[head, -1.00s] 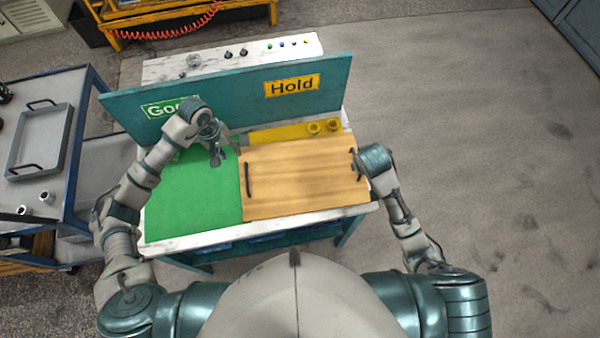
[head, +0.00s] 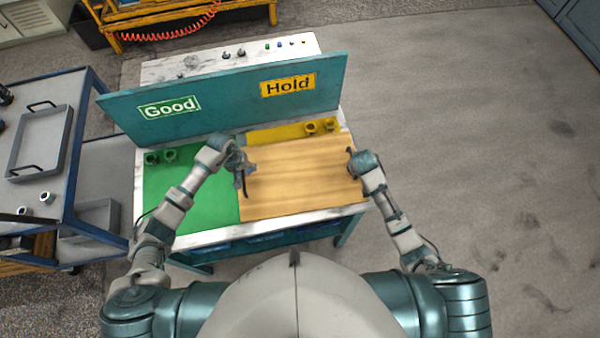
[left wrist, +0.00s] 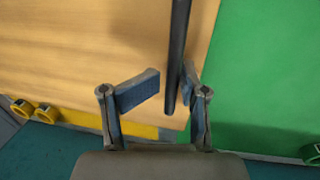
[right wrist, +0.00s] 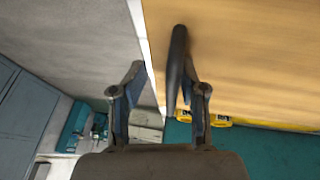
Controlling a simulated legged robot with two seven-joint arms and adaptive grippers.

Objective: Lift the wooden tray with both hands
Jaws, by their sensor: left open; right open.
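The wooden tray (head: 300,178) lies flat on the workbench, partly over the green and yellow areas. It has a dark bar handle at each short side. My left gripper (head: 243,172) is open at the left handle. In the left wrist view, the left handle (left wrist: 177,55) passes between the open fingers (left wrist: 172,88), closer to the right finger. My right gripper (head: 352,160) is at the tray's right edge. In the right wrist view, the right handle (right wrist: 175,70) stands between the open fingers (right wrist: 160,85), very near the right finger; contact cannot be told.
A teal upright panel (head: 225,98) with Good and Hold signs stands behind the tray. Green parts (head: 160,157) and yellow parts (head: 320,126) sit near it. A cart with a grey tray (head: 40,142) stands at the left. Floor at the right is clear.

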